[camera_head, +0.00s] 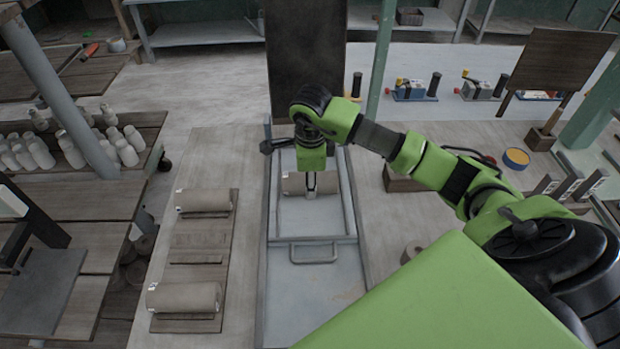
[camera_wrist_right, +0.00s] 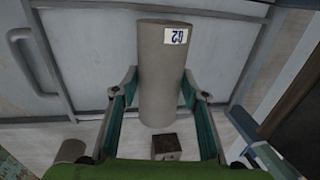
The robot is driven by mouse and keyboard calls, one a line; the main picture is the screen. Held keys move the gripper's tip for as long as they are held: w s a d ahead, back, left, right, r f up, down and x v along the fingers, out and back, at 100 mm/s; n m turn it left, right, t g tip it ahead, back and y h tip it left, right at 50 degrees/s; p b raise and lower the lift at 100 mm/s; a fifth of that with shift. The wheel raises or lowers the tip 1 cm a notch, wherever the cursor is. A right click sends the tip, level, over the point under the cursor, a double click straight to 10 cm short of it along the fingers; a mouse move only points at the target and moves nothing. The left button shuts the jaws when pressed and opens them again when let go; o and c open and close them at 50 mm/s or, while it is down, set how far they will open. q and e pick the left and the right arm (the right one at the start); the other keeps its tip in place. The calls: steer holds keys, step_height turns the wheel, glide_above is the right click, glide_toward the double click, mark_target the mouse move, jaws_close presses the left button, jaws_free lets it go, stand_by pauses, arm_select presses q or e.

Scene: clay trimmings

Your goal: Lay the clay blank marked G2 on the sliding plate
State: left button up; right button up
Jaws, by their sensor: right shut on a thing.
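The clay blank marked G2 (camera_wrist_right: 160,95) is a grey-brown cylinder with a white label, readable in the right wrist view. My right gripper (camera_wrist_right: 161,98) is shut on it, one finger on each side. In the head view the blank (camera_head: 294,183) lies crosswise under my right gripper (camera_head: 311,190), over the sliding plate (camera_head: 310,218). The plate is a grey metal sheet with a frame and a front handle. I cannot tell whether the blank touches the plate. My fingers cover part of the blank. My left gripper is not in view.
Two similar blanks, a far one (camera_head: 205,200) and a near one (camera_head: 184,297), lie on wooden boards left of the plate. A dark upright panel (camera_head: 306,50) stands behind the plate. Pale bottles (camera_head: 70,150) crowd the left table. The plate's front part is bare.

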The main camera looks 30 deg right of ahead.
steer(key=o, duration=1.6)
steer(key=shift+o, duration=0.5)
step_height(320, 180, up, 12)
steer(key=s+a, duration=0.1)
steer(key=shift+s, duration=0.4)
steer(key=shift+f, duration=0.1)
